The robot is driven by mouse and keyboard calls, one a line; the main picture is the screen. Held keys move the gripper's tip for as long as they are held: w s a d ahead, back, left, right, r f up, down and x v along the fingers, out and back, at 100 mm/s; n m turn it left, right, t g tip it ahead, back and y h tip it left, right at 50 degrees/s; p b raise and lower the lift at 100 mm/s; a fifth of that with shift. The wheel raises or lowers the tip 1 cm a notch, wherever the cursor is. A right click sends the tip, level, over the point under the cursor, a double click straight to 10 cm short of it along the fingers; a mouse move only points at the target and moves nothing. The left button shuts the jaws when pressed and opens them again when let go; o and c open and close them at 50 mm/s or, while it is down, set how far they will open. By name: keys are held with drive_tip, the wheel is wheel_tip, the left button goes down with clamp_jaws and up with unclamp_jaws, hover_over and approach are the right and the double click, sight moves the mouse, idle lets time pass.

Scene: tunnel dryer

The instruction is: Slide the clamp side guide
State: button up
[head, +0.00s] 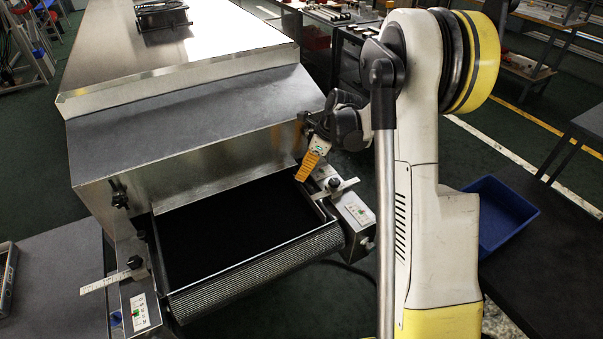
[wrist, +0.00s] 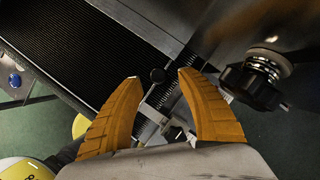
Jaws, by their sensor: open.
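The dryer's right side guide (head: 318,210) runs along the right edge of the black belt (head: 235,225). Its clamp has a black knob (head: 334,184) on a pale scale bar (head: 348,187). My gripper (head: 302,178) has orange fingers pointing down just above and behind this clamp. A matching left clamp knob (head: 135,262) and scale bar (head: 105,282) stand at the belt's left side.
The metal hood (head: 190,120) rises close behind my gripper. A larger black knob (wrist: 250,85) with a spring is near the right finger in the wrist view. A blue bin (head: 500,215) sits on the dark table at right.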

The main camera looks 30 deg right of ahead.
drive_tip(key=v, duration=0.9)
drive_tip(key=shift+r, duration=0.2)
drive_tip(key=shift+s, duration=0.1)
